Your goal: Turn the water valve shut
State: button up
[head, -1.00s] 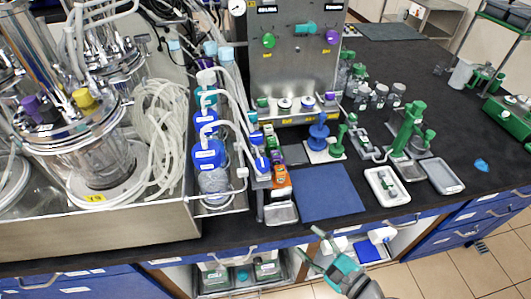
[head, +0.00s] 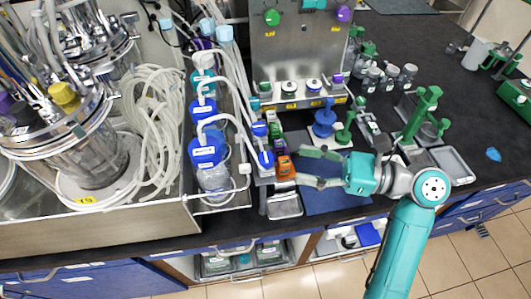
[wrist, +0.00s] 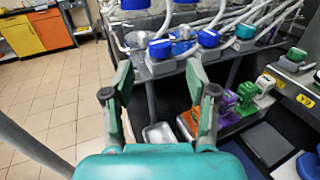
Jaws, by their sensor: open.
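Blue-capped valves stand in a row on a rail; in the head view one blue valve (head: 265,158) is at the front end and another blue valve (head: 259,129) is behind it. The wrist view shows a front blue valve (wrist: 160,48), a second blue valve (wrist: 208,38) and a teal valve (wrist: 244,31) on grey blocks. No label tells me which one is the water valve. My gripper (head: 307,168) is open and empty, to the right of the front valve. In the wrist view my gripper (wrist: 158,75) points toward the row, its fingers apart and not touching a valve.
An orange block (head: 285,165) and a small metal tray (head: 285,205) are near my fingers. Purple (wrist: 222,105) and green blocks line up below the rail. Hoses rise close behind the valves. A blue mat (head: 325,200) lies under my gripper.

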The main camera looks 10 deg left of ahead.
aim_at(266, 157)
jog(key=a, duration=0.5)
jog(key=w+a, duration=0.1)
jog(key=a, duration=0.2)
jog(key=shift+a, duration=0.35)
grip_shut()
jog(key=shift+m+t, duration=0.4)
jog(key=shift+t, duration=0.3)
jog(key=m+t+h, duration=0.1)
jog(key=t, duration=0.1)
jog(key=m+t+h, duration=0.1)
jog(key=m+t, duration=0.1)
jog(key=t, duration=0.1)
jog(key=shift+s+m, duration=0.15)
jog(key=shift+m, duration=0.15)
jog(key=shift+m+t+h, duration=2.9)
jog(key=shift+t+h, duration=0.2)
jog(key=shift+t, duration=0.3)
jog(key=shift+m+t+h, duration=0.3)
jog(key=shift+h, duration=0.1)
